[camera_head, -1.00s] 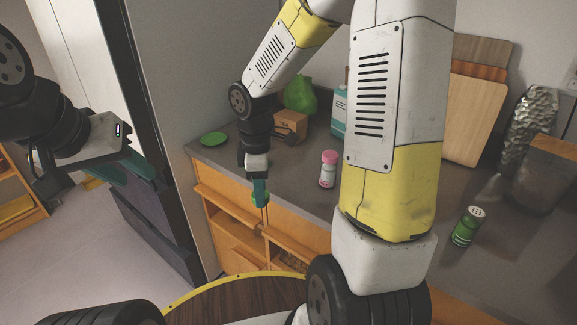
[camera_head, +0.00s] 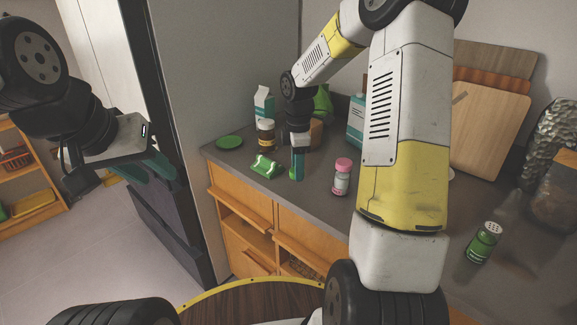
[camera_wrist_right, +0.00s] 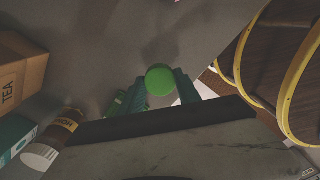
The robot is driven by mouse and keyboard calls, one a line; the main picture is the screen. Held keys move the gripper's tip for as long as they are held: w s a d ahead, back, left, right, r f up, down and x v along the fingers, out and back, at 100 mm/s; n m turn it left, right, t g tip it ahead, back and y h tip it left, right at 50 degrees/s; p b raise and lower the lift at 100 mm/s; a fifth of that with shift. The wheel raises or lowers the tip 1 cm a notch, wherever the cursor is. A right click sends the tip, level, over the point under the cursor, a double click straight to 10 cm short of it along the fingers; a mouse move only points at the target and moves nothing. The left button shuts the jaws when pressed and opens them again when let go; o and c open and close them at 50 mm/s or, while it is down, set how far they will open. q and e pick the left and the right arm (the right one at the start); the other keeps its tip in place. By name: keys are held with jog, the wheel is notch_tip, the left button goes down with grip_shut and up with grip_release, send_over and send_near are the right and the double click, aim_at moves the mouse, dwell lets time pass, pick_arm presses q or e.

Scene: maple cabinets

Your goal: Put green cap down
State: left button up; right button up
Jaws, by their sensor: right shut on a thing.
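The green cap (camera_wrist_right: 160,80) is a round green disc between the two teal fingertips of my right gripper (camera_wrist_right: 162,88) in the wrist view. My right gripper is shut on it. In the head view, my right gripper (camera_head: 296,172) points down over the front part of the grey counter (camera_head: 315,198); the cap is hard to make out there. Whether the cap touches the counter cannot be told. My left gripper (camera_head: 150,168) hangs away from the counter at the left, with nothing seen in it; its finger gap is unclear.
A green packet (camera_head: 264,166), a green disc (camera_head: 229,142), a brown jar (camera_head: 265,135) and a carton (camera_head: 264,105) stand left of my right gripper. A pink-capped bottle (camera_head: 342,177) stands to its right. A green shaker (camera_head: 484,242) is farther right. Bare counter lies between.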

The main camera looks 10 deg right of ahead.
jog(key=shift+w+d+f, duration=0.1)
jog(key=shift+w+f, duration=0.1)
jog(key=shift+f, duration=1.6)
jog(key=shift+f, duration=0.1)
jog(key=o, duration=1.3)
jog(key=shift+c, duration=0.2)
